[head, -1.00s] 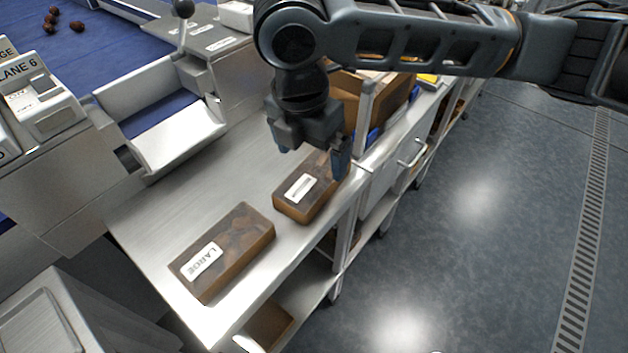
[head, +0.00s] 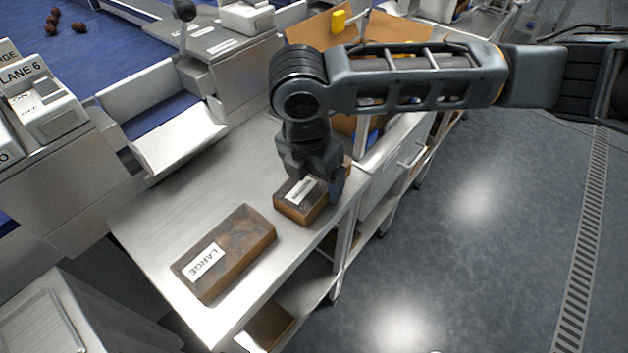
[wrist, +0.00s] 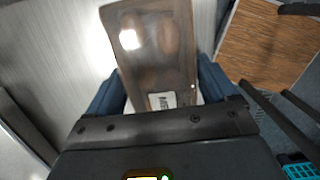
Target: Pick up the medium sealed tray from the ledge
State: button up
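The medium sealed tray (head: 295,210) is a brown, film-topped box with a white label, lying on the steel ledge (head: 180,225). My gripper (head: 314,188) is low over it, fingers pointing down, one on each side. In the wrist view the tray (wrist: 158,60) runs lengthwise between the two fingers of my gripper (wrist: 160,88), with its partly readable label close to the palm. The fingers are spread about the tray's width. I see no clear squeeze, and whether they touch its sides is hard to tell.
A longer tray labelled LARGE (head: 232,255) lies nearer on the ledge, apart from the medium one. A hinged metal chute (head: 180,140) stands at left. A cardboard box (head: 400,28) stands behind my arm. Open floor (head: 470,220) lies to the right.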

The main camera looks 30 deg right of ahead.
jog(key=c, duration=0.7)
